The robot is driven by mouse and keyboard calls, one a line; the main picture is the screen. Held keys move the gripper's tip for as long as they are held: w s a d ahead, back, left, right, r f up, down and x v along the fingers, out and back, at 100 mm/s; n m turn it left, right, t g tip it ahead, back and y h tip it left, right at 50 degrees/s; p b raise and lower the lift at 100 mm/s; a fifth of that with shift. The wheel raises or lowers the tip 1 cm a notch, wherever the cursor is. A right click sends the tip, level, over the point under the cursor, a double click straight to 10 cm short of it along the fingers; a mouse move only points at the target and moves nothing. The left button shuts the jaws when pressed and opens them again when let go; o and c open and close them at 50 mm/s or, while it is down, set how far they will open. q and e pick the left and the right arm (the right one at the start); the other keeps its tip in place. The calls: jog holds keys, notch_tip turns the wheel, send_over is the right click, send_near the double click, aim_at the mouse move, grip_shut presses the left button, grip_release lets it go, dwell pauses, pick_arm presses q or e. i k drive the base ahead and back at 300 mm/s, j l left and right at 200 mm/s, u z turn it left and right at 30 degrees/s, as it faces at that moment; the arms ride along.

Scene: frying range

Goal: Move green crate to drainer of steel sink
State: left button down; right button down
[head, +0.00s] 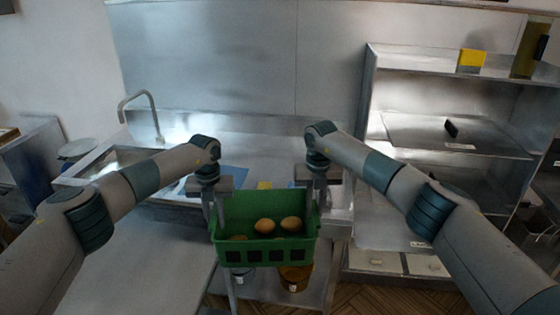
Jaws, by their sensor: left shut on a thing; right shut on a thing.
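The green crate (262,252) is in the lower middle of the head view, with several brown egg-like items (278,225) inside. My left gripper (217,215) is shut on the crate's left end and my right gripper (313,208) is shut on its right end. The crate looks roughly level and held up in front of the counter. The steel sink (110,165) with its curved tap is at the back left. Its drainer (180,188) lies right of the basin, partly hidden by my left arm.
A steel shelf unit (368,130) stands at the right with a few small items on it. Blue and yellow flat things (236,178) lie on the counter behind the crate. An orange-brown pot (294,278) is on a lower shelf below the crate. A bare worktop (150,255) is at the lower left.

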aim_at(268, 166)
jog(key=i+l, duration=0.15)
jog(key=i, duration=0.2)
jog(key=i+l+z, duration=0.15)
jog(key=i, duration=0.15)
jog(key=i+u, duration=0.2)
jog(key=i, duration=0.9)
